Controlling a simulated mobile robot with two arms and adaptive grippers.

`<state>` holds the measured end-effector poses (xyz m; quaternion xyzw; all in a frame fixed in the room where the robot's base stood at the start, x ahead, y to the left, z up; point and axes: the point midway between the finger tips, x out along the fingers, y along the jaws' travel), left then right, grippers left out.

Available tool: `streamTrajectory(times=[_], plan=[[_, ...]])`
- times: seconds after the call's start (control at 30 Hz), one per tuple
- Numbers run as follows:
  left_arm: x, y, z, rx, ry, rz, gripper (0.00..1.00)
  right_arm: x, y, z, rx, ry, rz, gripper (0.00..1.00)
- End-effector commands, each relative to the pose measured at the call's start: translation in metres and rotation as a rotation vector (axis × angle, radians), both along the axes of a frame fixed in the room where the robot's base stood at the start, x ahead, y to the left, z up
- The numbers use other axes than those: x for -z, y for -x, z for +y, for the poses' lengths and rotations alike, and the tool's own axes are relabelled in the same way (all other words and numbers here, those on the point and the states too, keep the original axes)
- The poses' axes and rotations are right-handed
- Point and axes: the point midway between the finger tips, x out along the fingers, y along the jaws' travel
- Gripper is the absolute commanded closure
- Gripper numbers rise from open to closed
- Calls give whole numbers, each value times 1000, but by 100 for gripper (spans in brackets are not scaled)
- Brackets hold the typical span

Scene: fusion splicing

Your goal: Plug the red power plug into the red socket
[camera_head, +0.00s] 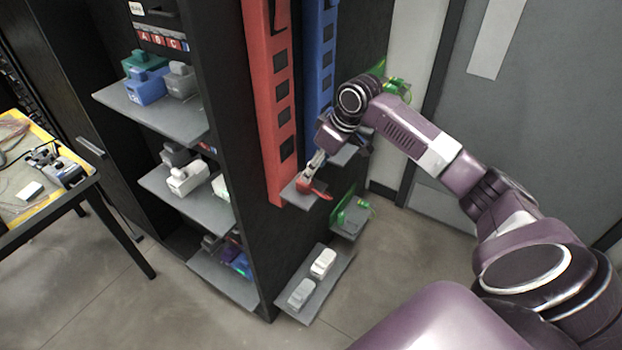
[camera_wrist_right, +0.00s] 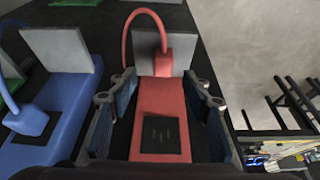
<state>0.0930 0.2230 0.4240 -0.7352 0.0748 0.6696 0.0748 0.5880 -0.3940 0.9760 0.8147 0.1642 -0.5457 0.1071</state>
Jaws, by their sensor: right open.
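The red socket strip (camera_head: 270,100) runs down the side of the dark cabinet, with several dark square sockets. In the right wrist view a dark socket (camera_wrist_right: 160,134) shows on the red strip (camera_wrist_right: 160,92). The red plug (camera_wrist_right: 168,64) sits by a small grey shelf (camera_wrist_right: 139,44) at the strip's end, its red cord looping up and left. In the head view red parts of the plug or cord (camera_head: 318,191) show at that shelf. My right gripper (camera_wrist_right: 158,80) is open, fingers on either side of the red strip, with the plug just ahead and nothing held. My left gripper is out of view.
A blue strip (camera_head: 318,60) stands beside the red one, with a blue plug (camera_wrist_right: 27,121) near the right gripper. Grey shelves (camera_head: 190,200) carry several boxes. A cluttered table (camera_head: 40,205) stands at the left; floor at the right is clear.

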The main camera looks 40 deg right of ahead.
Motion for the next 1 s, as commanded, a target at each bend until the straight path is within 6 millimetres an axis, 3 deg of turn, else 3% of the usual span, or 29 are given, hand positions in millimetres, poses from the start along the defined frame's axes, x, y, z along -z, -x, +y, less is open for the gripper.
streamTrajectory(times=[0.17, 0.37, 0.5, 1.0], plan=[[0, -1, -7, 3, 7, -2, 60, -1, -1, -1, 1, -3, 0, 55], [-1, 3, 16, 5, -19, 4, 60, 1, -1, 0, 2, -3, 0, 55], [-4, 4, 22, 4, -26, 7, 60, 13, -6, 2, 3, -4, 3, 55], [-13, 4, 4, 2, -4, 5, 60, 33, -15, 7, 3, -5, 3, 55]])
